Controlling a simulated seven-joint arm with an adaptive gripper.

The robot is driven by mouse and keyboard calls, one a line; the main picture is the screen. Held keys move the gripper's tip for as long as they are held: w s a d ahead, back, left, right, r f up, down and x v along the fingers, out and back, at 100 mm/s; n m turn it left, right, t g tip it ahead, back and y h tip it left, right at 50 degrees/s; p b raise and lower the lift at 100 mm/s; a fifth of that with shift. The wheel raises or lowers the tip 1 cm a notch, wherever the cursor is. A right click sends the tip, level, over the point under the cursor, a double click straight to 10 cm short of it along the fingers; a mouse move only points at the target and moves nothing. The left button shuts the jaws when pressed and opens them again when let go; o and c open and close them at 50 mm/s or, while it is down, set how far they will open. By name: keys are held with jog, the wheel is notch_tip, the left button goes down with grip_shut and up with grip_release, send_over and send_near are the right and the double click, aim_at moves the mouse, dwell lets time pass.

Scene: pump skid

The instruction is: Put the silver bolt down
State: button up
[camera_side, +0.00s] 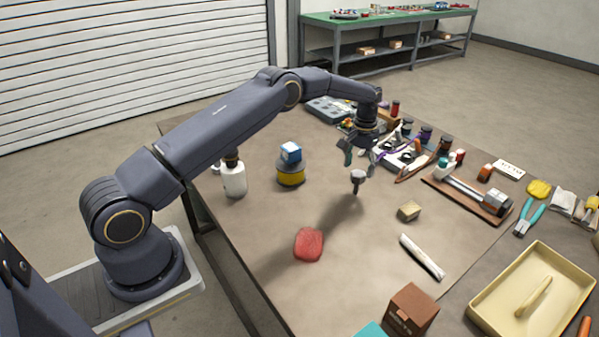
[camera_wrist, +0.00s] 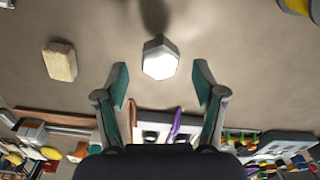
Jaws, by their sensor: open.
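The silver bolt (camera_side: 358,178) is upright, head up and shank down, just below my gripper (camera_side: 360,158) in the side view. I cannot tell for sure whether its shank end touches the table. In the wrist view the bolt's bright hex head (camera_wrist: 160,62) lies just beyond and between the fingertips of my gripper (camera_wrist: 161,86). The two fingers are spread wide, with clear gaps to the head on both sides. Nothing is held between them. The shank is mostly hidden behind the head in the wrist view.
A tan block (camera_side: 409,211), a red cloth-like lump (camera_side: 308,244) and a white tube (camera_side: 422,257) lie around on the brown table (camera_side: 270,215). Tools and bottles crowd the right; the table around the bolt is clear.

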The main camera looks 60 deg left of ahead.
jog(key=s+d+r+t, duration=0.1)
jog(key=s+r, duration=0.3)
jog(key=r, duration=0.5)
jog(key=s+d+r+m+t, duration=0.15)
jog(key=s+r, duration=0.25)
jog(key=r, duration=0.5)
jog(key=s+d+r+n, duration=0.1)
jog(key=s+d+r, duration=0.1)
jog(key=s+r, duration=0.5)
jog(key=s+d+r+m+t, duration=0.15)
jog(key=s+r, duration=0.35)
jog(key=s, duration=0.7)
jog(key=s+d+f+t, duration=0.1)
jog(key=s+f, duration=0.4)
jog(key=s, duration=0.7)
jog(key=shift+d+t, duration=0.25)
jog(key=shift+t, duration=0.05)
